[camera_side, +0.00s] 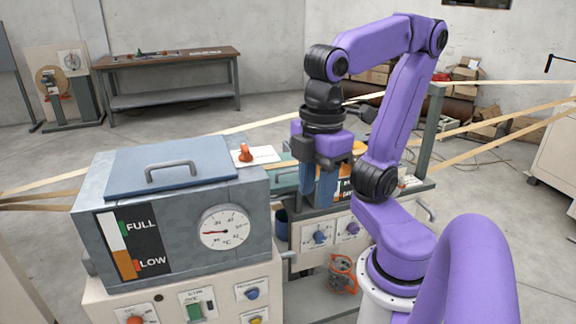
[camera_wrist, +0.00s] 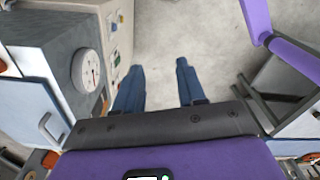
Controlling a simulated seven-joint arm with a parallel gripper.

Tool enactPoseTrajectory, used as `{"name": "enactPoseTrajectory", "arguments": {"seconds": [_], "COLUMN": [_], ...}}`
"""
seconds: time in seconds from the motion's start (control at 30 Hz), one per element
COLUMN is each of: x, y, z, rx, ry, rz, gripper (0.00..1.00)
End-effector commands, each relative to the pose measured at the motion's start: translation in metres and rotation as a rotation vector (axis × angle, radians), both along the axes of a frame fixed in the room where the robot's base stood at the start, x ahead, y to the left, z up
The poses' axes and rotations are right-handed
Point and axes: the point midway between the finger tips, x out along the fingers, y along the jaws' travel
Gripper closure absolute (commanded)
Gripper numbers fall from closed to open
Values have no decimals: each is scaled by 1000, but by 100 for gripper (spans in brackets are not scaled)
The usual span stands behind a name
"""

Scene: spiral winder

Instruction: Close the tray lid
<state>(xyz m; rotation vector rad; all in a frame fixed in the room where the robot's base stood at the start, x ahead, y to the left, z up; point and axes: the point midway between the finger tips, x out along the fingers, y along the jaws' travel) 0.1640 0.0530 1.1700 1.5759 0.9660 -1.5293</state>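The tray lid (camera_side: 172,183) is a flat blue panel with a grey arched handle (camera_side: 172,166). It lies over the top of a grey speckled tank (camera_side: 185,235); I cannot tell if it is fully seated. In the wrist view the lid (camera_wrist: 28,95) and its handle (camera_wrist: 46,127) show at the left. My gripper (camera_side: 318,195) hangs to the right of the tank, apart from the lid, with its blue fingers pointing down. In the wrist view my gripper (camera_wrist: 158,72) has its fingers spread, with nothing between them.
The tank front carries a round gauge (camera_side: 225,231) and a FULL/LOW level strip (camera_side: 125,243). An orange knob (camera_side: 246,153) stands on a white plate behind the lid's right end. A control panel (camera_side: 325,238) with knobs is below my gripper. Tan bands (camera_side: 285,118) run behind.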

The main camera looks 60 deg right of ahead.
Motion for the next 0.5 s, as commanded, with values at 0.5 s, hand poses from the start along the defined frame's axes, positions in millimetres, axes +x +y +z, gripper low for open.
{"name": "enactPoseTrajectory", "arguments": {"seconds": [0.5], "x": [126], "y": [-3], "z": [34], "rx": [-44], "ry": [42], "rz": [-95], "gripper": [60]}}
